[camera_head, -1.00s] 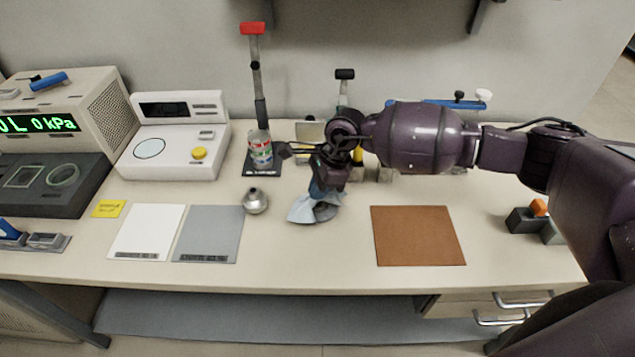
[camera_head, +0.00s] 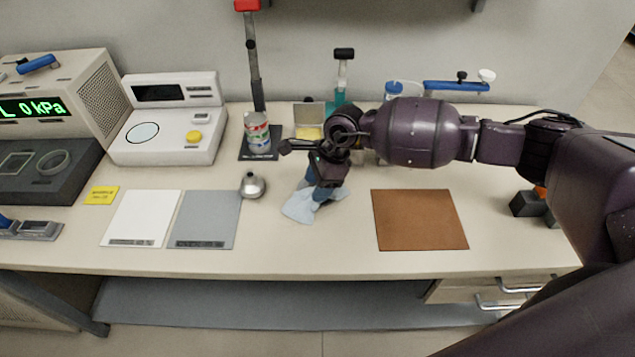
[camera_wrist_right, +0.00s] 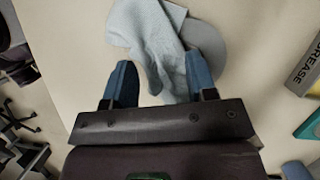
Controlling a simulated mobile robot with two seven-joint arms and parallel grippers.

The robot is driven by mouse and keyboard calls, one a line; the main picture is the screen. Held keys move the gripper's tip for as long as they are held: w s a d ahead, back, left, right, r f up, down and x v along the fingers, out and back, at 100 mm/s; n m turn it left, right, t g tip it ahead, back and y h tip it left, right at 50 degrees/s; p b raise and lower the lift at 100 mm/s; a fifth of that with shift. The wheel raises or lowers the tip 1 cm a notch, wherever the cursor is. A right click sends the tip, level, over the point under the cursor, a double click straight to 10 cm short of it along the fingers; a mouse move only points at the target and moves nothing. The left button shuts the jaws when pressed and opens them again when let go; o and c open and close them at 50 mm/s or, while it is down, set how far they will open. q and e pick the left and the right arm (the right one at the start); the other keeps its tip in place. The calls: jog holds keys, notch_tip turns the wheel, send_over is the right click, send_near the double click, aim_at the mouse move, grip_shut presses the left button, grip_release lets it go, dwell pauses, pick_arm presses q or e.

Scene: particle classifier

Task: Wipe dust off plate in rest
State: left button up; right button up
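A pale blue cloth (camera_head: 300,207) lies crumpled on the table under my right gripper (camera_head: 328,193), at mid-table. In the right wrist view the cloth (camera_wrist_right: 150,35) runs between the two blue fingers of my right gripper (camera_wrist_right: 160,82). The fingers stand well apart, with a gap beside the cloth, so the gripper looks open. A grey round plate (camera_wrist_right: 210,45) shows partly from under the cloth, behind the right-hand finger. The cloth and gripper hide most of it; dust on it cannot be made out. My left gripper is not in view.
A small silver bulb-shaped object (camera_head: 252,186) stands just left of the cloth. A grey mat (camera_head: 205,218) and a white mat (camera_head: 142,215) lie further left. A brown mat (camera_head: 420,220) lies right. A can (camera_head: 257,132) on a stand is behind. The table front is clear.

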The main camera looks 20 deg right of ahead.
jog(key=o, duration=0.6)
jog(key=shift+c, duration=0.2)
jog(key=shift+f, duration=0.1)
jog(key=shift+f+b, duration=0.45)
jog(key=shift+f, duration=0.45)
grip_shut()
jog(key=shift+r, duration=0.1)
